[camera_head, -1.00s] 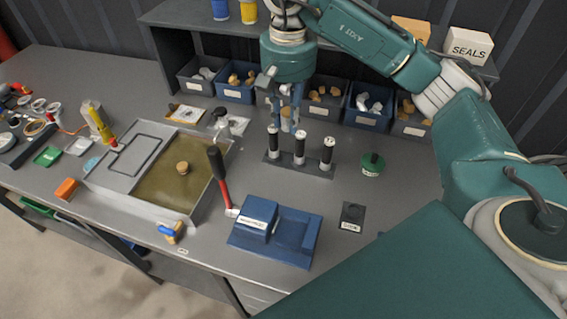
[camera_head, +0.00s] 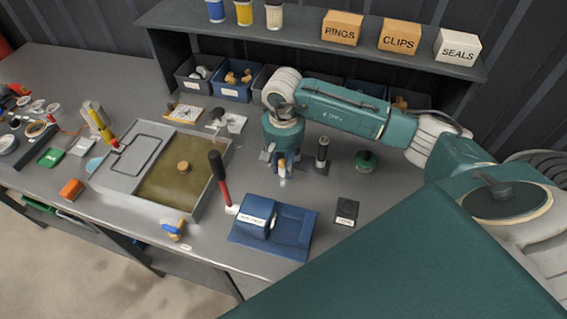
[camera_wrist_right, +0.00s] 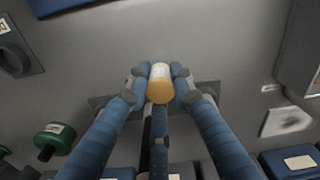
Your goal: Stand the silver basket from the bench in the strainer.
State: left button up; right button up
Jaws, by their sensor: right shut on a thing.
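My right gripper (camera_head: 280,172) points down over the left and middle part of a dark post rack. In the right wrist view its fingers (camera_wrist_right: 160,82) are shut on a small cylinder (camera_wrist_right: 160,72) with a whitish part and a yellow-orange end. One dark cylinder with a pale top (camera_head: 322,152) stands upright at the right end of the rack. My gripper hides the rest of the rack. I cannot pick out the silver basket or the strainer for certain. My left gripper is out of view.
A blue block with a white label (camera_head: 265,208) stands at the bench front. A red-handled tool (camera_head: 219,180) leans beside a grey tray (camera_head: 205,195) with a brownish floor. A green round piece (camera_head: 366,160) and a dark labelled block (camera_head: 346,211) lie right. Bins (camera_head: 232,82) stand behind.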

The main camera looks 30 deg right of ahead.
jog(key=shift+f, duration=0.15)
jog(key=shift+f+b, duration=0.2)
jog(key=shift+b, duration=0.1)
jog(key=o, duration=0.6)
jog(key=shift+r, duration=0.1)
jog(key=shift+o, duration=0.2)
